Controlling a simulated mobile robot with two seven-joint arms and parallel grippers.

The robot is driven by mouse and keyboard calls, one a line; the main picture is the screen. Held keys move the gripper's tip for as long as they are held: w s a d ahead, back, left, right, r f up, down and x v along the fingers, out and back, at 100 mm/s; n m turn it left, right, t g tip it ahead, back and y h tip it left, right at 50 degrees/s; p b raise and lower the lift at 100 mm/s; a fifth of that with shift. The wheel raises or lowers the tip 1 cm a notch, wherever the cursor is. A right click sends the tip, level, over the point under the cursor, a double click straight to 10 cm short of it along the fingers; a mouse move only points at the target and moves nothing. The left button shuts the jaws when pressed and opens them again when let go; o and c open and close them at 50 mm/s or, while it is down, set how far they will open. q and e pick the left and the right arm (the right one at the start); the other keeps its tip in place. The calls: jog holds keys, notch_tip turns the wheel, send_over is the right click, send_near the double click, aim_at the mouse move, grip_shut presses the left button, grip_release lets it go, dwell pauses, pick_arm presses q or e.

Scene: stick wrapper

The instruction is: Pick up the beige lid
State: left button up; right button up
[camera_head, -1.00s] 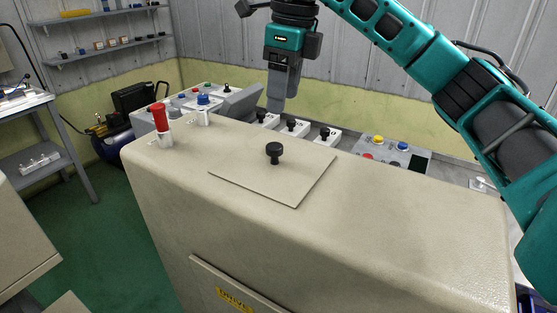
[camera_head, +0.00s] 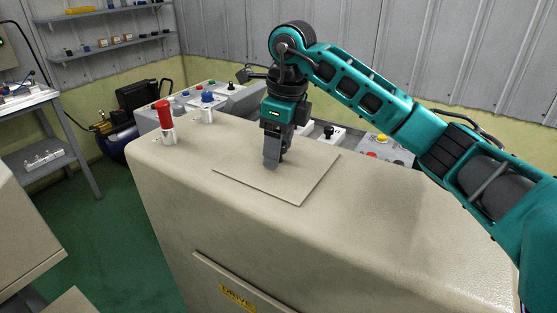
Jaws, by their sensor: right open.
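The beige lid (camera_head: 295,187) is a flat square plate lying on top of the beige machine housing (camera_head: 400,225). My right gripper (camera_head: 271,164) points down over the lid's middle, where its black knob is hidden behind the fingers. The gripper is open, with its fingertips low near the lid; I cannot tell whether they touch the knob. My left gripper is not in view.
A red-topped post (camera_head: 164,118) and a blue-topped knob (camera_head: 208,105) stand on the housing's left end. A control panel with buttons (camera_head: 381,140) lies behind the housing. The housing top right of the lid is clear.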

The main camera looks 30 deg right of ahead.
jog(key=shift+f, duration=0.1)
grip_shut()
dwell(0.6)
